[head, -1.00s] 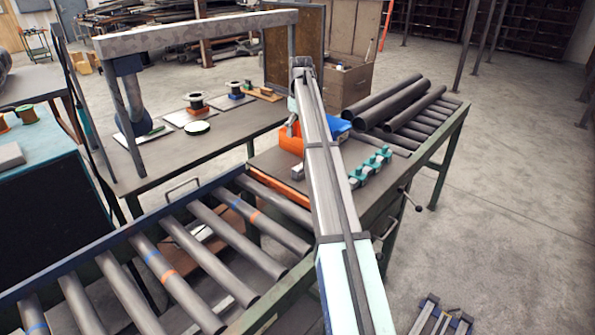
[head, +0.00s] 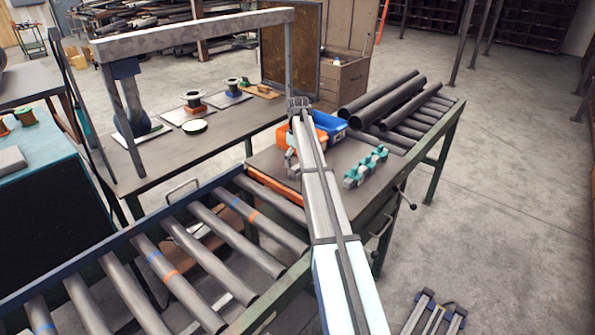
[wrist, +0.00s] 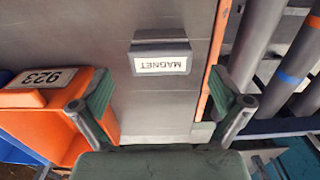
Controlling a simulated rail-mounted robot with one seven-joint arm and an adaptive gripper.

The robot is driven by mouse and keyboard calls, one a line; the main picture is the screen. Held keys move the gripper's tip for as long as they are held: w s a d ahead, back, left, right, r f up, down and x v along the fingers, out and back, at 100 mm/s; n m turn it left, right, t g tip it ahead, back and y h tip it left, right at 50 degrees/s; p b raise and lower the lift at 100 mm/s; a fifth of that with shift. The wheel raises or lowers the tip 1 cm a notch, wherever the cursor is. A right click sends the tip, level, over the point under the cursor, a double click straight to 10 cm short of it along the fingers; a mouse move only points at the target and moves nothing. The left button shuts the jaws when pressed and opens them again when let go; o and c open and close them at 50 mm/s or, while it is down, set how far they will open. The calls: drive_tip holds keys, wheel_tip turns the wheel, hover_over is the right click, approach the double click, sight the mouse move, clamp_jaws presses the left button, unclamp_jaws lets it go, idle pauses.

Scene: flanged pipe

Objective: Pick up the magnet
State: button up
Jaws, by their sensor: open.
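The magnet (wrist: 161,58) is a small grey block with a white label reading MAGNET, upside down in the wrist view. It lies on the grey tabletop (wrist: 60,45), near the orange edge strip. My gripper (wrist: 162,98) is open and empty, with its two fingers spread wide. In the wrist picture the magnet shows between the fingers' lines and beyond their tips, apart from them. In the head view my gripper (head: 292,162) is low over the table beside the orange bin, and I cannot make out the magnet there.
An orange bin (wrist: 40,125) labelled 923 is close to the left finger in the wrist view. A blue bin (head: 330,126) stands behind it. Teal-and-grey fittings (head: 366,166) stand to the right. Roller conveyor (head: 200,240) adjoins the table at the left.

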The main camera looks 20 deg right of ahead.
sight(298, 166)
drive_tip(key=shift+f+p, duration=0.65)
drive_tip(key=shift+f, duration=1.25)
drive_tip(key=c, duration=1.6)
drive_tip(key=shift+r, duration=0.15)
wheel_tip(298, 166, up, 20)
drive_tip(key=b, duration=0.5)
